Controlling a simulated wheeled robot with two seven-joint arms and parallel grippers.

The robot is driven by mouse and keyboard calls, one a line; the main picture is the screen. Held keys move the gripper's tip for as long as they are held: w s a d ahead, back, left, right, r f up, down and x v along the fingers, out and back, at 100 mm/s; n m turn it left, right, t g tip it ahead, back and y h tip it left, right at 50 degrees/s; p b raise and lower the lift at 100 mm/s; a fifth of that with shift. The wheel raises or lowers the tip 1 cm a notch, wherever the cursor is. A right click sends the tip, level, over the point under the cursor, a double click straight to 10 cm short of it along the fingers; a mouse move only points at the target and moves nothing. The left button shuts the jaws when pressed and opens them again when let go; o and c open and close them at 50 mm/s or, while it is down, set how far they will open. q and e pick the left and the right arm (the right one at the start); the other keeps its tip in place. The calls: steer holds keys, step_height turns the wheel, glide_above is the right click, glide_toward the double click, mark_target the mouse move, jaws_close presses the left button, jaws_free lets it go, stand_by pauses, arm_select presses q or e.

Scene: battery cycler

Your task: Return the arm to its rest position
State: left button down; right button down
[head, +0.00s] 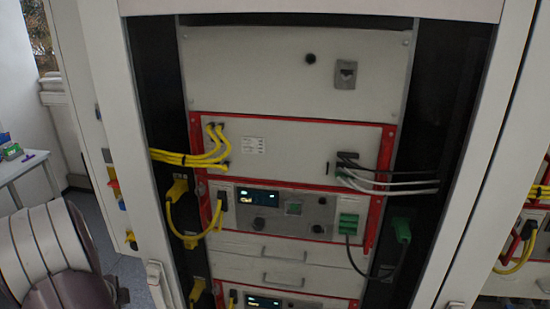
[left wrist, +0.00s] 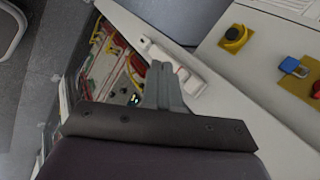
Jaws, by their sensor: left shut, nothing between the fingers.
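My left arm (head: 50,255) shows at the lower left of the head view, in front of the cabinet's left side, with its gripper out of sight there. In the left wrist view my left gripper (left wrist: 163,72) is shut and empty. Its grey fingers appear over the white cabinet frame (left wrist: 205,100), and I cannot tell how far apart they are. My right gripper is in neither view.
The battery cycler rack (head: 290,65) has red-edged units with yellow cables (head: 190,158) at left and black and grey cables (head: 395,187) at right. A table (head: 22,168) stands far left. The wrist view shows a black knob (left wrist: 234,38) and blue padlock (left wrist: 291,67).

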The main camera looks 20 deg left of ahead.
arm_select(q)
steer(key=d+f+n+g+h+b, duration=0.1)
steer(key=d+f+n+b, duration=0.2)
steer(key=d, duration=0.8)
steer(key=d+f+n+g+h+b, duration=0.1)
steer(key=d+f+n+b, duration=0.2)
steer(key=d+f+b, duration=0.4)
steer(key=d+f+n+g+h+b, duration=0.1)
steer(key=d+f+b, duration=0.4)
steer(key=d, duration=1.2)
steer(key=n+h+b, duration=0.1)
steer(key=n+b, duration=0.1)
steer(key=shift+w+n+g, duration=0.3)
steer(key=shift+w, duration=0.1)
